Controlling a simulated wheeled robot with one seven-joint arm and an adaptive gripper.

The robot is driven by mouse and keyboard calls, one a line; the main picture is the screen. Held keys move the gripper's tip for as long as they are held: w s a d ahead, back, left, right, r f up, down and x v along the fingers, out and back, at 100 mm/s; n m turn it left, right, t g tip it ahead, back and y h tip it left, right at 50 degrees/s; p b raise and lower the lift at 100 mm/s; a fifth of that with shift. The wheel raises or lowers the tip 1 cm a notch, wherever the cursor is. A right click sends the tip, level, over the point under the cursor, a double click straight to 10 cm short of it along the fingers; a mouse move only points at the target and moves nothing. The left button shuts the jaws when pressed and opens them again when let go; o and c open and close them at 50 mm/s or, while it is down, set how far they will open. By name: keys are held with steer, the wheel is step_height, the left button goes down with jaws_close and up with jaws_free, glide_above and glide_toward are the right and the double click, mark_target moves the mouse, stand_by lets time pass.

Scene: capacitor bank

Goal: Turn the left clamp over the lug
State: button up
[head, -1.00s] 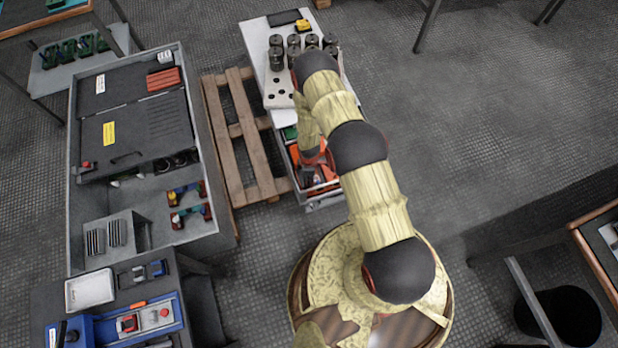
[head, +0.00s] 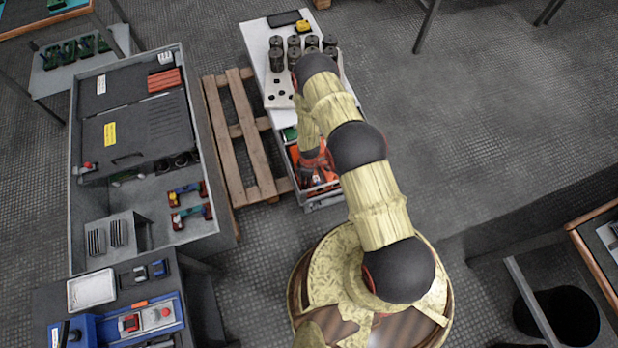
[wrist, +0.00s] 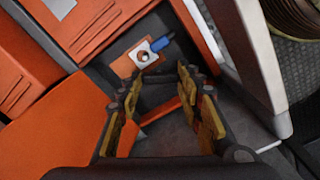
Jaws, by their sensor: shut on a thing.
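In the wrist view, my gripper (wrist: 159,84) has its two fingers on either side of a narrow red-orange bar (wrist: 161,111), which looks like the clamp's handle. Most of the clamp is hidden by the fingers. Just beyond the fingertips is a lug with a pale ring and dark hole (wrist: 143,57) and a blue sleeve (wrist: 160,44), lying on a copper-orange plate (wrist: 124,67). I cannot tell whether the clamp is over the lug. In the head view my gripper (head: 312,168) is down in the open bin of the bench, and its fingers are too small to read.
Large orange blocks (wrist: 95,25) stand close on the left in the wrist view, and a pale bin wall (wrist: 246,55) on the right. Several dark capacitors (head: 277,58) stand on the bench top. A wooden pallet (head: 240,135) lies left of the bench.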

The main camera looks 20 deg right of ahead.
steer(key=m, duration=0.4)
steer(key=shift+m+b, duration=0.3)
steer(key=shift+b, duration=0.1)
steer(key=m, duration=0.4)
steer(key=shift+b, duration=0.35)
steer(key=shift+s+m, duration=0.15)
steer(key=shift+m, duration=0.85)
steer(key=shift+s+f+m, duration=0.15)
steer(key=shift+s+m, duration=0.2)
steer(key=shift+m, duration=0.15)
steer(key=shift+s, duration=0.1)
steer(key=o, duration=1.1)
steer(key=shift+o, duration=0.3)
steer(key=shift+w, duration=0.35)
steer(key=shift+w+r, duration=0.15)
steer(key=shift+r, duration=0.5)
steer(key=shift+s+r, duration=0.2)
steer(key=shift+r, duration=3.2)
